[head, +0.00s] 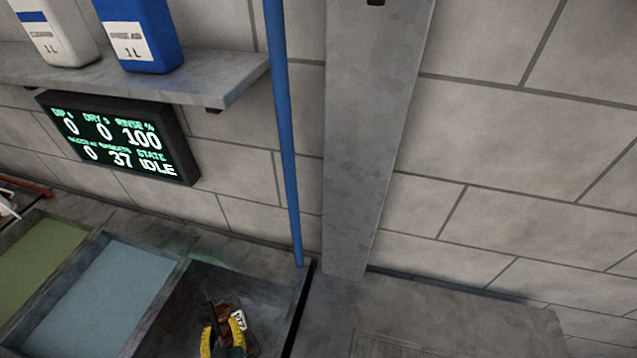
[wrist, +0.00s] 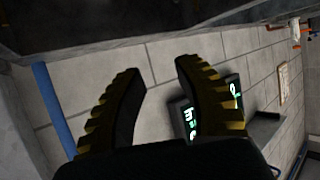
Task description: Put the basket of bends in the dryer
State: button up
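My gripper (head: 222,328) has yellow ribbed fingers and shows at the bottom of the head view, over the dark right-hand tank (head: 180,322). In the wrist view its fingertips (wrist: 160,64) stand apart, with only wall showing between them. Small copper-coloured pieces (head: 223,313) with a white tag (head: 240,320) show close to the fingers in the head view; they may be the bends, but I cannot make out a basket. A grey counter with a slotted grate (head: 395,346) lies to the right; I cannot tell whether it is the dryer.
A green tank (head: 35,262) and a pale blue tank (head: 110,290) lie to the left. A blue pipe (head: 283,130) and a grey column (head: 365,140) stand behind. A shelf (head: 215,80) with bottles hangs above a display (head: 118,137) reading IDLE.

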jog(key=w+d+r+m+t+h, duration=0.1)
jog(key=w+d+r+t, duration=0.2)
jog(key=r, duration=0.6)
jog(key=w+d+r+m+h, duration=0.1)
jog(key=w+d+r+m, duration=0.15)
jog(key=d+r, duration=0.45)
jog(key=w+d+r+t+h, duration=0.1)
jog(key=w+d+r+t, duration=0.2)
jog(key=r, duration=0.7)
jog(key=s+d+r+m+t+h, duration=0.15)
jog(key=s+d+r, duration=0.35)
jog(key=d+r, duration=0.5)
jog(key=s+d+r+t+h, duration=0.3)
jog(key=d+r, duration=0.4)
jog(key=r, duration=0.7)
notch_tip(320, 180, up, 38)
jog(key=s+p, duration=0.1)
jog(key=p, duration=3.6)
notch_tip(320, 180, down, 51)
jog(key=y+b, duration=0.1)
jog(key=b, duration=4.9)
jog(key=shift+s+a, duration=0.15)
jog(key=shift+a, duration=0.1)
jog(key=shift+f, duration=0.1)
